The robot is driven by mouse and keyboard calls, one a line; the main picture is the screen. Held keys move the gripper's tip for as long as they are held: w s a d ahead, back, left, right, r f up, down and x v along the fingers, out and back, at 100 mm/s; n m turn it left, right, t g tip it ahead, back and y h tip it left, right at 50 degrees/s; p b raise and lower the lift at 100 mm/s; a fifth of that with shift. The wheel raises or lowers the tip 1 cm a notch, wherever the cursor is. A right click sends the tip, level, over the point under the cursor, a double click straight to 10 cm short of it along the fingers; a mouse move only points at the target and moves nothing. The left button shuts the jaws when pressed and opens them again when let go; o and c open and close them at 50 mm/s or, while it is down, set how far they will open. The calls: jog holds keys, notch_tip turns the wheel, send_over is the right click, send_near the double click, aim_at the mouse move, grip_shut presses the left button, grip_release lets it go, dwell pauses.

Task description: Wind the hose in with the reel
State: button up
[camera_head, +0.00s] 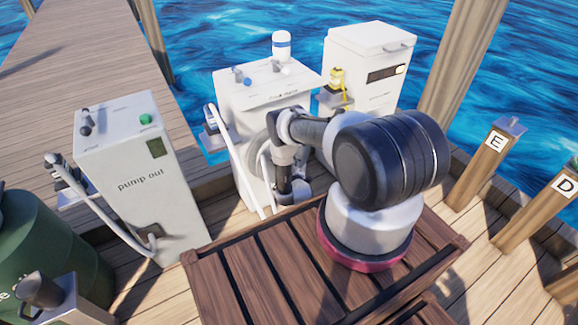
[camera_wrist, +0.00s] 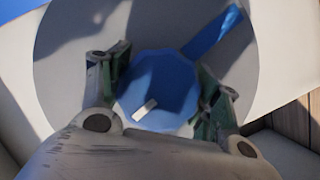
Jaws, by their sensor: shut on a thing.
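In the wrist view a round grey reel (camera_wrist: 65,50) fills most of the picture. At its middle is a blue faceted hub (camera_wrist: 160,75) with a small white mark, and a blue bar (camera_wrist: 218,30) runs from it to the upper right. My gripper (camera_wrist: 163,92) has a finger on each side of the hub and is shut on it. In the head view the reel (camera_head: 258,148) is on the white cabinet's (camera_head: 262,95) near side, partly hidden by my arm. My gripper's tips and the hub are hidden there. A loose hose end cannot be made out.
A white pump out cabinet (camera_head: 140,185) stands left and a white chest (camera_head: 365,65) stands behind right. A green drum (camera_head: 45,250) is at lower left. Posts E (camera_head: 487,165) and D (camera_head: 540,215) line the right edge, with water beyond.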

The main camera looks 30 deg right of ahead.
jog(key=shift+n+t+h, duration=0.4)
jog(key=shift+n+h, duration=0.2)
jog(key=shift+n, duration=0.7)
jog(key=o, duration=1)
jog(key=shift+s, duration=0.1)
jog(key=v, duration=1.2)
